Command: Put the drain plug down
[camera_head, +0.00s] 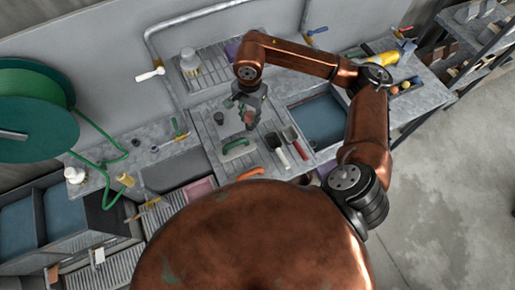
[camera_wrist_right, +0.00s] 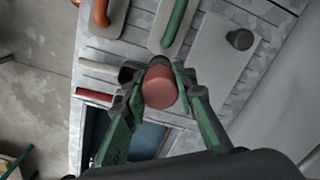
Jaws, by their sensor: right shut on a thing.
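My right gripper (camera_head: 248,110) is shut on the drain plug (camera_wrist_right: 160,88), a reddish, round-ended piece, with a finger on each side. The plug also shows as a small red spot below the fingers in the head view (camera_head: 249,119). My left gripper is not in view.
A green-handled float (camera_head: 236,149), an orange-handled float (camera_head: 250,173), a white-handled tool (camera_head: 281,154) and a red-handled tool (camera_head: 296,144) lie nearby. A water-filled basin (camera_head: 320,118) lies to the right.

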